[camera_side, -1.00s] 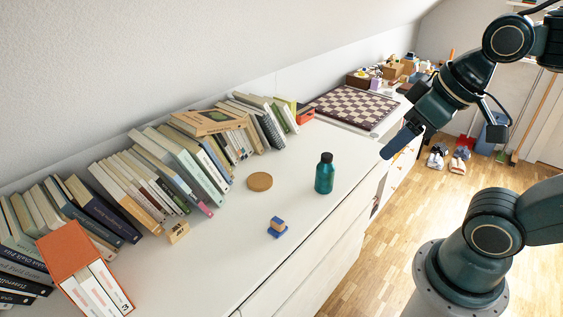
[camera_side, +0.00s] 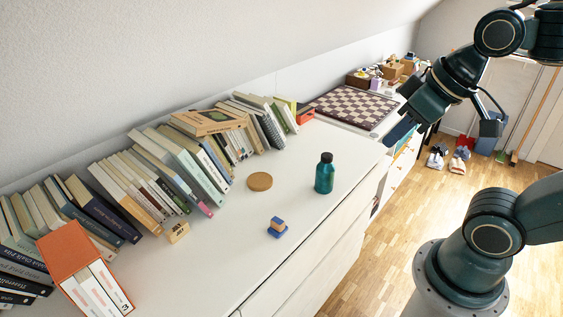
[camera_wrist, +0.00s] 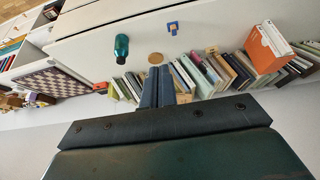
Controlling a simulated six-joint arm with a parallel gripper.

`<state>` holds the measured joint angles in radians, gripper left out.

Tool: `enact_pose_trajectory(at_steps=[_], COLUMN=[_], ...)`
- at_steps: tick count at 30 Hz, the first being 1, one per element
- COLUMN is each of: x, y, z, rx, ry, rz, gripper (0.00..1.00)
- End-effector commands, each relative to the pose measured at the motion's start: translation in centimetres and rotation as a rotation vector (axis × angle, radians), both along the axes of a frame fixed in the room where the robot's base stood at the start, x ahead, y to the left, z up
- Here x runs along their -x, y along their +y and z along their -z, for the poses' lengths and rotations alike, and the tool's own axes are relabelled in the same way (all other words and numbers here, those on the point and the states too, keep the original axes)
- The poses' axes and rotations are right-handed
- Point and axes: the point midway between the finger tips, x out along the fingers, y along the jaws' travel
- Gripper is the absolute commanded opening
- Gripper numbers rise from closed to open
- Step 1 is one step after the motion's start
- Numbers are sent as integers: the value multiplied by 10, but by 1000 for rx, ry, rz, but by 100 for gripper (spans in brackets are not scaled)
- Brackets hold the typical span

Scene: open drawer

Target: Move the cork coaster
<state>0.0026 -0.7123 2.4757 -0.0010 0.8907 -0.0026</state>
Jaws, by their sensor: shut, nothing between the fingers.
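The cork coaster (camera_side: 260,182) is a flat round tan disc lying on the white dresser top, between the row of books and the teal bottle (camera_side: 325,173). It also shows in the wrist view (camera_wrist: 156,58), just beyond my fingertips. My gripper (camera_side: 392,142) is in the air to the right of the coaster and the bottle, near the dresser's front edge and apart from both. Its fingers show in the wrist view (camera_wrist: 158,72), shut with nothing between them.
A blue and tan block (camera_side: 277,227) stands near the dresser's front edge. Leaning books (camera_side: 180,165) line the wall, with an orange slipcase (camera_side: 70,250) at lower left. A chessboard (camera_side: 352,106) lies at the far end. The dresser top around the coaster is clear.

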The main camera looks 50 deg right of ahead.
Motion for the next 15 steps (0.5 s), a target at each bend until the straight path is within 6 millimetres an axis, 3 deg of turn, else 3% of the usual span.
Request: enact_pose_trajectory(at_steps=[8,15], x=[-46,-101], y=[-2,-6], z=[-11,-13], rx=[4,6], ry=[21,38], rz=[-3,-5], gripper=[0,0])
